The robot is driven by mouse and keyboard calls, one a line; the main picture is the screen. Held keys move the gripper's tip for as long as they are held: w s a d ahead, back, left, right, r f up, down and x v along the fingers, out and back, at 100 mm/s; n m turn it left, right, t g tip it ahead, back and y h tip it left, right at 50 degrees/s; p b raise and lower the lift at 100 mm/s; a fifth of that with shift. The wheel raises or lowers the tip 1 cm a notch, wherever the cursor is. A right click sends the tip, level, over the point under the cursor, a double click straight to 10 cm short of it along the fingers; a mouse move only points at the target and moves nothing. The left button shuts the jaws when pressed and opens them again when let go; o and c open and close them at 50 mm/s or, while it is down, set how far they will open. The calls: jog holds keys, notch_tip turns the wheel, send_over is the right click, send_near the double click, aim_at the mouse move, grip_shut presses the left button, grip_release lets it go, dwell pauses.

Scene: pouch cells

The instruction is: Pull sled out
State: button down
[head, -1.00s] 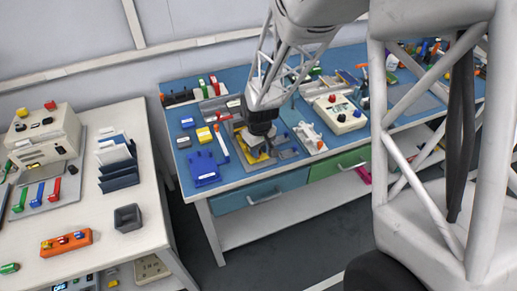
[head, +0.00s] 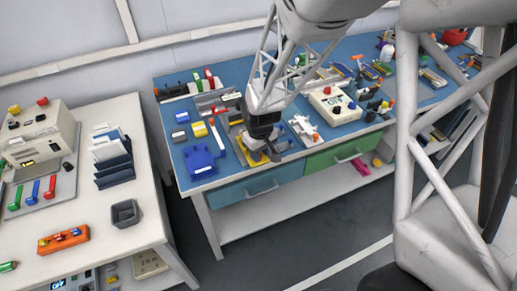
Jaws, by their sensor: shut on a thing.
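My gripper (head: 266,150) is low over the blue-topped workbench (head: 228,181), near its front edge above the blue drawer. It is shut on a small dark part, which I take to be the sled; the gripper hides most of it. A yellow-and-grey fixture (head: 241,152) lies under and just left of the gripper. Its inner parts are too small and too covered to tell apart. I cannot tell how far the sled sits in or out of the fixture.
A bright blue block (head: 202,162) stands left of the fixture. A pale instrument (head: 335,105) with a display and a white-and-red device (head: 303,130) stand to the right. A white table (head: 95,215) with bins is at the left, with a floor gap between.

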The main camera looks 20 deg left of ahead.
jog(key=shift+s, duration=0.2)
jog(key=c, duration=1)
grip_release()
jog(key=shift+f, duration=0.1)
jog(key=shift+w, duration=0.1)
jog(key=shift+r, duration=3.85)
jog(key=shift+d+r, duration=0.1)
